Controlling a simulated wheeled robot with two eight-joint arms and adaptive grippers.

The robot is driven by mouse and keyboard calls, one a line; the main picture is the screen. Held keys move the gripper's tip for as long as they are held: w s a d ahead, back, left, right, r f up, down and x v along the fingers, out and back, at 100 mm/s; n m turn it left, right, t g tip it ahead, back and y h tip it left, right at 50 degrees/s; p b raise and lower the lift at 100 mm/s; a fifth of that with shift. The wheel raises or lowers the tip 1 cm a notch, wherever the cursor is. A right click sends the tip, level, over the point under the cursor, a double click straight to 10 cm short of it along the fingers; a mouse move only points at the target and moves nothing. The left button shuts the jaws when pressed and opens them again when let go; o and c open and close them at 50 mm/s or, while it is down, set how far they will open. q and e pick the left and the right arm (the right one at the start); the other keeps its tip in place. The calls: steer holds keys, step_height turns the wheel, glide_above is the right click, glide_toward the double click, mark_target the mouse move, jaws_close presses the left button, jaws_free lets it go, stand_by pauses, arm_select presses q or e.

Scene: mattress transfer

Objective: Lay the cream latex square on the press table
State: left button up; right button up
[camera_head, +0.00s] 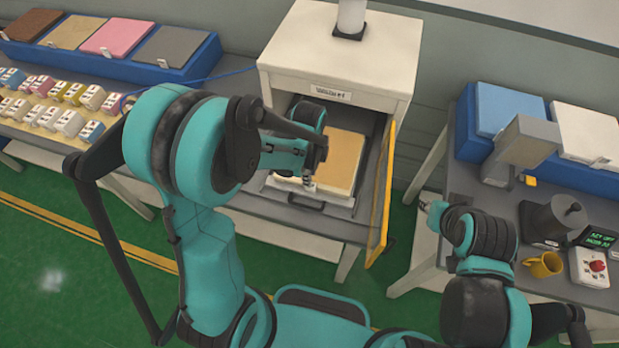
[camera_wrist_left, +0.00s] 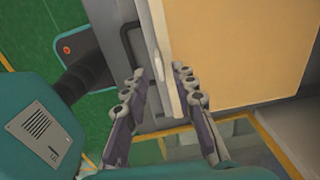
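The cream latex square (camera_head: 335,160) lies flat on a pale tray or plate inside the opening of the white press (camera_head: 340,60), over the grey press table (camera_head: 290,222). My left gripper (camera_head: 309,182) is at the square's near left edge. In the left wrist view, its fingers (camera_wrist_left: 160,100) are apart on either side of a pale edge beside the cream square (camera_wrist_left: 235,50); I cannot tell whether they touch it. My right gripper (camera_head: 430,208) is beside the right bench, away from the square; its fingers are too small to read.
A yellow-edged door (camera_head: 382,195) stands open at the press's right. A black handle (camera_head: 292,200) is at the tray's front. The left bench has coloured squares on a blue rack (camera_head: 185,75) and several small blocks. The right bench holds a grey device, canister and yellow mug (camera_head: 543,265).

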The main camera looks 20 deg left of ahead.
arm_select(q)
steer(key=s+a+r+n+t, duration=0.1)
steer(key=s+r+n+t, duration=0.1)
steer(key=r+n, duration=0.4)
steer(key=s+a+r+n+t+p, duration=0.1)
steer(key=s+a+r+n+t, duration=0.1)
steer(key=s+r+n, duration=0.3)
steer(key=s+a+r+n+t, duration=0.1)
steer(key=s+r+n+t, duration=0.2)
steer(key=r+n, duration=0.4)
steer(key=shift+s+a, duration=0.15)
steer(key=shift+a, duration=0.2)
